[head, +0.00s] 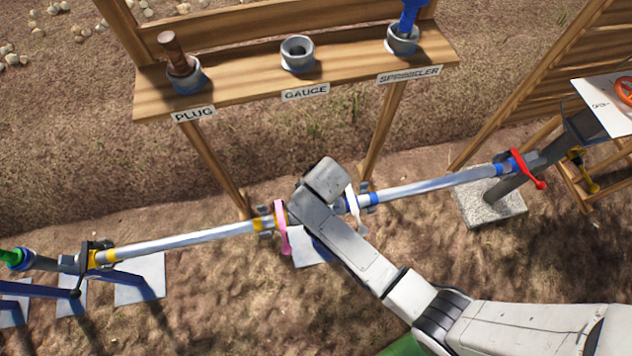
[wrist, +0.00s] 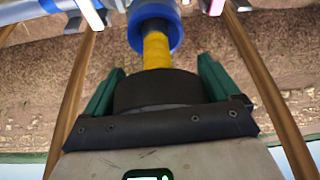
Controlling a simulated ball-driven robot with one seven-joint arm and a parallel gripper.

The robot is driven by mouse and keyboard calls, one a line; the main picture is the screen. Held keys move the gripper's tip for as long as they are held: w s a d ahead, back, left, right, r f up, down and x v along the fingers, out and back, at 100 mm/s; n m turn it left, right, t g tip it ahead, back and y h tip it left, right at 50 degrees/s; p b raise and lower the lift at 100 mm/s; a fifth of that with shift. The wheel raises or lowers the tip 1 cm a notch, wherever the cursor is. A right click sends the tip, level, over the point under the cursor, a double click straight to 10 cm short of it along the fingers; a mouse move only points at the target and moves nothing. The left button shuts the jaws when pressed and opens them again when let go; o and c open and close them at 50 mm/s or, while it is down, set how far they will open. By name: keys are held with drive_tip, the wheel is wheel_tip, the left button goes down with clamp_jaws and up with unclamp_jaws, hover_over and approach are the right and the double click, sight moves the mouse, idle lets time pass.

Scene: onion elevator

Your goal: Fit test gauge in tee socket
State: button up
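The test gauge (wrist: 157,90) shows in the wrist view as a dark round body with a yellow stem. My gripper (wrist: 158,82) has its green fingers on both sides of the dark body, shut on it. The stem points up the picture into the blue-rimmed tee socket (wrist: 176,44); how deep it sits I cannot tell. In the head view my gripper is over the middle of the pipe line, and my wrist hides the gauge and socket. The cup above the GAUGE label (head: 298,53) on the shelf is empty.
The wooden shelf (head: 240,86) also holds a brown plug (head: 174,52) and a blue sprinkler (head: 409,18). Silver pipes run left (head: 185,240) and right (head: 430,186) of the tee. Pink (head: 281,228) and white (head: 357,214) handles flank my gripper; a red handle (head: 528,170) is farther right.

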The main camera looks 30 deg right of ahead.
drive_tip(key=shift+o, duration=0.8)
drive_tip(key=shift+r, duration=0.1)
drive_tip(key=shift+s+r+p, duration=0.1)
drive_tip(key=shift+r+p, duration=0.2)
drive_tip(key=shift+r, duration=0.25)
drive_tip(key=v, duration=1.1)
drive_tip(key=shift+s, duration=0.2)
drive_tip(key=s+d+r+n+g, duration=0.1)
drive_tip(key=s+d, duration=0.3)
drive_tip(key=s, duration=0.5)
drive_tip(key=s+d+r+n+g, duration=0.1)
drive_tip(key=s+d, duration=0.3)
drive_tip(key=s, duration=0.6)
drive_tip(key=shift+d+r+g+y, duration=0.3)
drive_tip(key=shift+r+g+y, duration=0.1)
drive_tip(key=shift+r+g, duration=0.25)
